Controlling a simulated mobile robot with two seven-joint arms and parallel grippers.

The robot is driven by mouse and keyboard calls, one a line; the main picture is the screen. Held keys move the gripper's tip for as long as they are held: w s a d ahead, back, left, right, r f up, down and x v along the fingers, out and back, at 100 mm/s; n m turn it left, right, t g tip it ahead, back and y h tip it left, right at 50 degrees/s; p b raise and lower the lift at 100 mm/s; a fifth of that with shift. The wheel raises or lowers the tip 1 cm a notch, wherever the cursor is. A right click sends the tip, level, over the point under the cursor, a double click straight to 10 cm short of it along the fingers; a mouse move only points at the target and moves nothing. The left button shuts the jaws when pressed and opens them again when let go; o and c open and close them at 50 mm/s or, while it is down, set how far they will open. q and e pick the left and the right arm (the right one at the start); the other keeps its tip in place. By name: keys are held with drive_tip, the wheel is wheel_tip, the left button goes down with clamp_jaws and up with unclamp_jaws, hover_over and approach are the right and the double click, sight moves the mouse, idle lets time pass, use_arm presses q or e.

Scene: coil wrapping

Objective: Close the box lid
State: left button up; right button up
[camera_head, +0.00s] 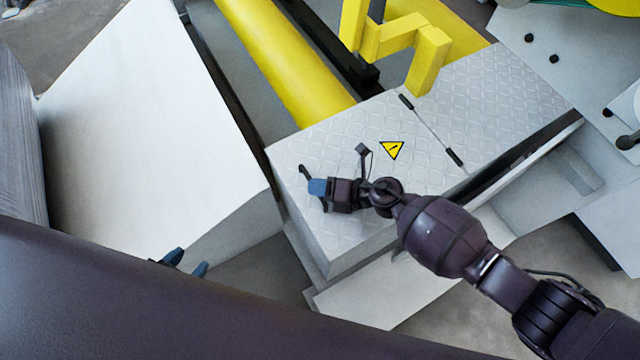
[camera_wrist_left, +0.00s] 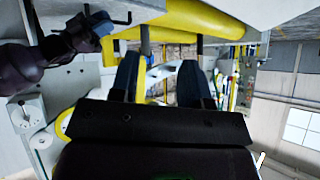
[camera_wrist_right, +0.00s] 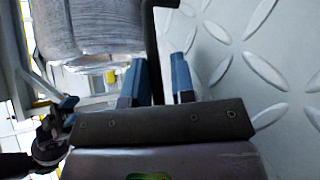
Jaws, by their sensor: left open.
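The box lid (camera_head: 345,150) is a silver diamond-plate panel with a yellow warning triangle. In the head view it lies flat over the box body (camera_head: 350,252), with no gap that I can make out. A black handle (camera_head: 304,172) is at its left end; it also shows in the right wrist view (camera_wrist_right: 150,45). My right gripper (camera_head: 317,187) is beside the handle, low over the lid edge. Its fingers (camera_wrist_right: 160,80) are apart, with the handle near the gap; contact is unclear. My left gripper (camera_head: 186,262) is open and empty, left of the box.
Two black hinges (camera_head: 455,157) join the lid to a fixed plate. A yellow post (camera_head: 425,62) and yellow roller (camera_head: 285,60) stand behind. A large white block (camera_head: 145,125) is at left. Open floor (camera_head: 265,275) lies between block and box.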

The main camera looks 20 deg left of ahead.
drive_tip(key=shift+o, duration=1.2)
drive_tip(key=shift+s+f, duration=0.1)
drive_tip(key=shift+f, duration=0.2)
use_arm(q)
drive_tip(key=shift+s+a+f, duration=0.1)
drive_tip(key=shift+s+f, duration=0.05)
drive_tip(key=shift+s, duration=0.1)
use_arm(e)
drive_tip(key=shift+o, duration=0.2)
drive_tip(key=shift+r, duration=0.1)
drive_tip(key=shift+d+r, duration=0.1)
drive_tip(key=shift+d, duration=0.1)
drive_tip(key=v, duration=0.1)
drive_tip(key=p+v, duration=0.1)
drive_tip(key=v, duration=0.3)
drive_tip(key=shift+d+r+p, duration=0.1)
drive_tip(key=shift+r+p, duration=0.25)
drive_tip(key=shift+p, duration=0.05)
drive_tip(key=v, duration=0.3)
drive_tip(key=shift+d+r+p, duration=0.15)
drive_tip(key=shift+d+p, duration=0.2)
drive_tip(key=shift+d+r, duration=0.15)
drive_tip(key=shift+d, duration=0.45)
use_arm(q)
drive_tip(key=shift+s+a+r+n, duration=0.2)
drive_tip(key=shift+s+a+n, duration=0.1)
drive_tip(key=shift+s+n, duration=0.1)
